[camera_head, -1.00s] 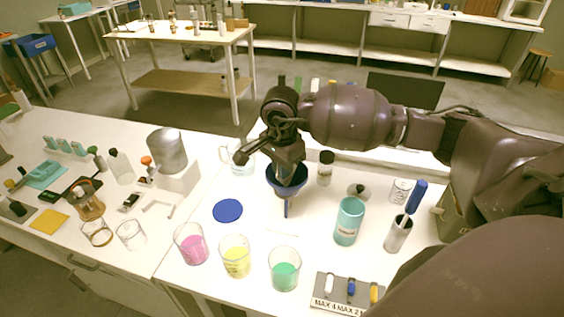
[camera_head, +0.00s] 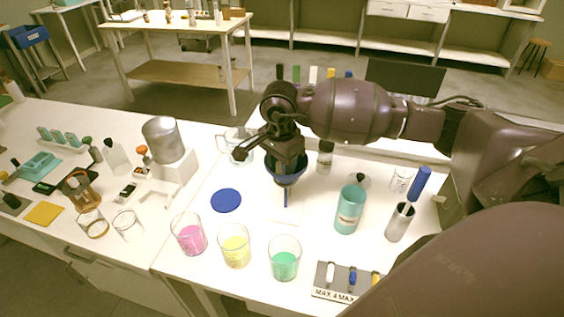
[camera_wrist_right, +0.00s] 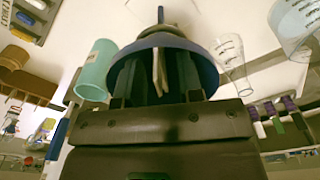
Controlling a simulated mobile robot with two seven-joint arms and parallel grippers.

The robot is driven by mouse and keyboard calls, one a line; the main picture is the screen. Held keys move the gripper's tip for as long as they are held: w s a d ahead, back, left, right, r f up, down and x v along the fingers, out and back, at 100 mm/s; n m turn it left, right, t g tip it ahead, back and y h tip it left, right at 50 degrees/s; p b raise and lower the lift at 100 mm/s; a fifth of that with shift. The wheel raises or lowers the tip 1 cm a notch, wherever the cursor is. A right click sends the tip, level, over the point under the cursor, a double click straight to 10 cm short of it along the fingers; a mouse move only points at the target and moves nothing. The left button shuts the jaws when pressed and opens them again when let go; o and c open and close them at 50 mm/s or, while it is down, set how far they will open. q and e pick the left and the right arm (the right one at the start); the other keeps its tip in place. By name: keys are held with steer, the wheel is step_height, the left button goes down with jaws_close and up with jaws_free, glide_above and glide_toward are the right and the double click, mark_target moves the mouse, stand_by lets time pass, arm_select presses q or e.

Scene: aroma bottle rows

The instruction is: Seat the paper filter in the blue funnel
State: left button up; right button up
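The blue funnel (camera_head: 270,172) stands upright on the right-hand bench, its stem pointing down. My right gripper (camera_head: 287,165) reaches down into its mouth, and its body hides most of the inside. In the right wrist view the funnel's blue rim (camera_wrist_right: 207,62) arches around my two dark fingers (camera_wrist_right: 158,82). The pale folded paper filter (camera_wrist_right: 159,70) shows as a narrow upright strip between the fingers, inside the funnel mouth. The fingers appear closed on it. Whether the filter touches the funnel wall is hidden. My left gripper is out of view.
Beakers of pink (camera_head: 189,238), yellow (camera_head: 234,250) and green (camera_head: 285,263) liquid stand in front. A blue disc (camera_head: 226,200) lies left of the funnel. A glass jug (camera_head: 236,142) stands behind left.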

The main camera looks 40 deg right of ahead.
steer(key=shift+a+r, duration=0.2)
steer(key=shift+r, duration=5.25)
